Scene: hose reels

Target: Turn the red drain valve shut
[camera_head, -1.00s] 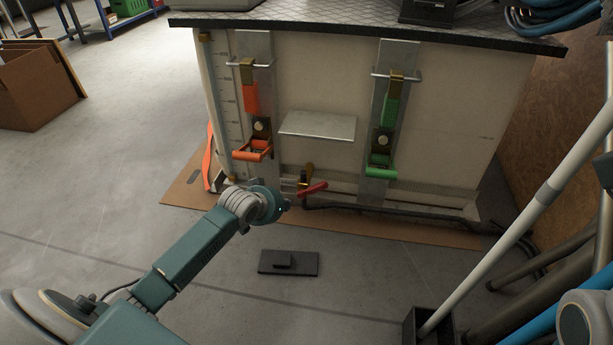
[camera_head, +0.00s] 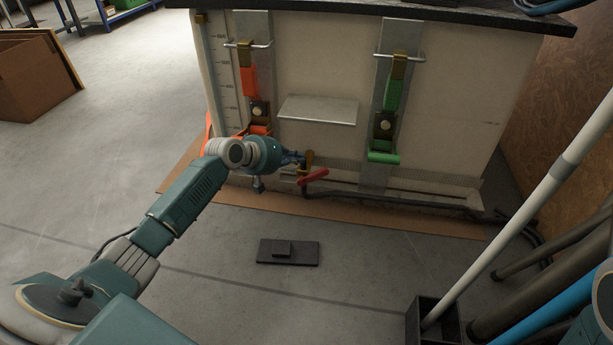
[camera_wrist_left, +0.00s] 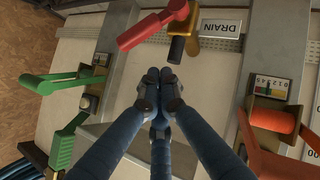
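The drain valve has a red lever handle (camera_head: 313,177) and a brass body (camera_head: 308,160), low on the front of the pale tank. In the left wrist view, the red handle (camera_wrist_left: 146,29) and the brass body (camera_wrist_left: 184,24) are at the top, beside a DRAIN label (camera_wrist_left: 219,33). My left gripper (camera_head: 298,159) is just left of the brass body in the head view. In the wrist view, its dark fingertips (camera_wrist_left: 158,84) are together with nothing between them, a little apart from the handle. My right gripper is out of view.
An orange latch (camera_head: 250,82) and a green latch (camera_head: 391,95) flank a small metal shelf (camera_head: 318,110) on the tank. A black hose (camera_head: 400,201) runs along its foot. A dark plate (camera_head: 288,252) lies on the floor. Poles stand at right.

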